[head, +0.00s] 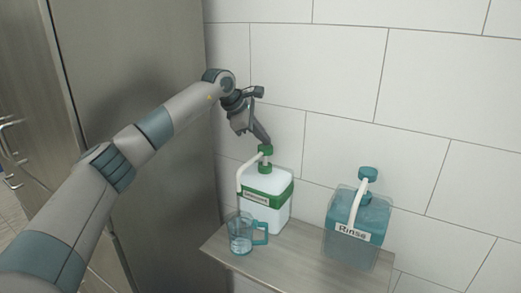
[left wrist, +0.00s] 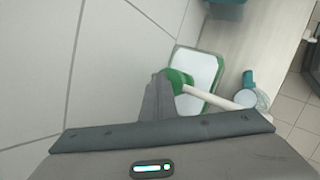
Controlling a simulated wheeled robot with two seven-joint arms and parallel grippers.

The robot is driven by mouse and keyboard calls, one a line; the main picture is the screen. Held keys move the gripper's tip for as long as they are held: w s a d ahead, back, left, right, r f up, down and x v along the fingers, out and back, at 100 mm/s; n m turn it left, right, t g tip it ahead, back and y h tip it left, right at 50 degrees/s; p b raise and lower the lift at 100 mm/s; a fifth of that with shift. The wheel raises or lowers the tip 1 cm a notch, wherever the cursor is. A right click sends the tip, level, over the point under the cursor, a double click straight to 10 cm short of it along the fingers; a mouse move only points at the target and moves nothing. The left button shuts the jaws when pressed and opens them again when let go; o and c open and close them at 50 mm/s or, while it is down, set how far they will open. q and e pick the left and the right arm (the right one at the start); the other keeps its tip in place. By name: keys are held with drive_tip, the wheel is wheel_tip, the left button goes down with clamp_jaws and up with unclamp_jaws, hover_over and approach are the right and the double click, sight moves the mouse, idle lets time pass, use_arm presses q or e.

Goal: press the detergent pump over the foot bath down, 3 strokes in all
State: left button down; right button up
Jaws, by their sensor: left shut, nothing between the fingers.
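The detergent pump is a white bottle (head: 268,194) with a green label band. Its green pump head (head: 265,149) stands raised above the green collar, with a short stem showing between. A white spout bends left and down over a clear bluish jug (head: 241,237). My left gripper (head: 264,138) is shut and empty, pointing down with its tips at the top of the pump head. I cannot tell whether they touch. In the left wrist view the fingers partly cover the green head (left wrist: 181,80). I cannot make out a foot bath. My right gripper is out of view.
A teal bottle labelled Rinse (head: 362,215), with its own pump, stands right of the detergent on the shelf (head: 275,255). A tiled wall (head: 330,75) is close behind. A tall metal cabinet (head: 150,60) stands at the left, behind my left arm.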

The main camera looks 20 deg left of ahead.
use_arm(q)
drive_tip(key=shift+f+b, duration=0.3)
drive_tip(key=shift+f, duration=0.5)
idle(0.5)
drive_tip(key=shift+r+p, duration=0.5)
drive_tip(key=shift+r, duration=0.3)
drive_tip(key=shift+r+p, duration=1.95)
drive_tip(key=shift+r, duration=1.05)
idle(0.7)
